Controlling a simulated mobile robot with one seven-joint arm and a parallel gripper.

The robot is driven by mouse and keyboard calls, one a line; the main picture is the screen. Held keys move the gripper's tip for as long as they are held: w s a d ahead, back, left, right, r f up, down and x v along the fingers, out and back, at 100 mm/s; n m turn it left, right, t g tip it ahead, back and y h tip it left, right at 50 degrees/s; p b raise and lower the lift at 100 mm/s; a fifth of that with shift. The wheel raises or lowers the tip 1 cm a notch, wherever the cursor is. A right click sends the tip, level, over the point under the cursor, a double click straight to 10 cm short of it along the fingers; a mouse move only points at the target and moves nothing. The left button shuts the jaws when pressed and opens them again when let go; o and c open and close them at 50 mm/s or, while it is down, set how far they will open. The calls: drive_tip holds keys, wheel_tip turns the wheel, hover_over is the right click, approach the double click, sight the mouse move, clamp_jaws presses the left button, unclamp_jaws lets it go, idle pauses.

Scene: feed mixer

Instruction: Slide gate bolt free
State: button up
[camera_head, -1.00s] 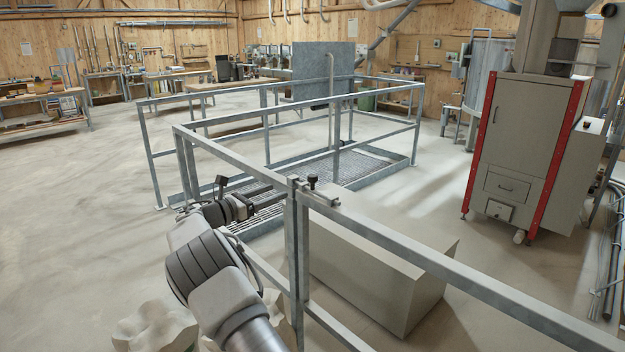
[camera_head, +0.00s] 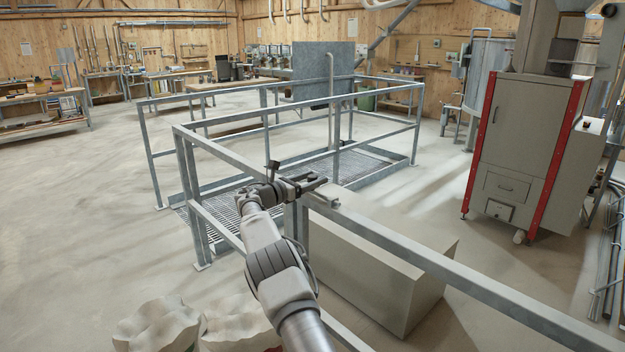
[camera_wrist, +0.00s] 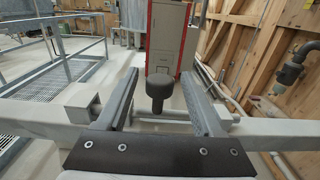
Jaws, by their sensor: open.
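The bolt's black knob (camera_wrist: 159,86) stands upright between my two fingers in the wrist view, with space on both sides. Below it a metal bolt rod (camera_wrist: 185,121) runs crosswise along the rail top. In the head view my gripper (camera_head: 318,181) is over the gate post, and it hides the knob. The bolt's plate (camera_head: 330,200) shows just right of the post, on the gate's top rail (camera_head: 430,262). My gripper also shows in the wrist view (camera_wrist: 160,78), open, its fingers pointing away from the camera on either side of the knob.
A railing (camera_head: 240,162) surrounds a floor grating (camera_head: 365,168) behind the gate. A large beige box (camera_head: 400,285) stands under the rail. White sacks (camera_head: 158,325) lie at the front left. A red-framed cabinet (camera_head: 515,150) stands at the right. The floor at the left is clear.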

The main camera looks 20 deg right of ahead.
clamp_jaws()
idle(0.4)
idle(1.1)
